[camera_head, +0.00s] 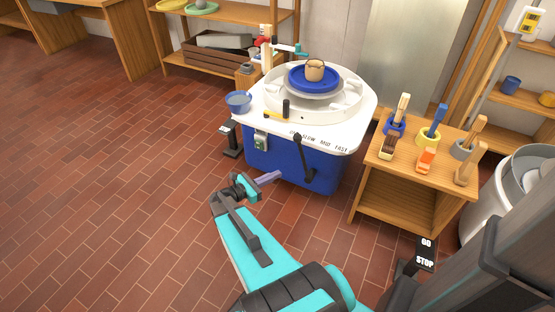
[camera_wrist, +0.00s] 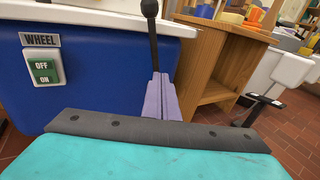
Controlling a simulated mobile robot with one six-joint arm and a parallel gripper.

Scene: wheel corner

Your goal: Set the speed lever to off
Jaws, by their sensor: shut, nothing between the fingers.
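The speed lever (camera_head: 303,155) is a black rod with a round knob on the front of the blue and white pottery wheel (camera_head: 355,130). Its knob is up by the OFF end of the printed speed labels (camera_head: 325,143), partly covering them. In the wrist view the lever (camera_wrist: 152,38) rises beyond my fingertips, and its lower part is hidden behind them. My gripper (camera_head: 277,175) has lavender fingers, shut and empty, in front of the wheel and left of the lever's lower end. In the wrist view the gripper (camera_wrist: 160,80) lines up with the rod; I cannot tell whether they touch.
A green OFF/ON wheel switch (camera_wrist: 43,70) is on the blue front, left of the lever. A wooden stand (camera_head: 413,190) with brushes and tools is to the right. A black GO/STOP plate (camera_head: 426,253) is nearer me. The brick floor (camera_head: 110,190) at left is clear.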

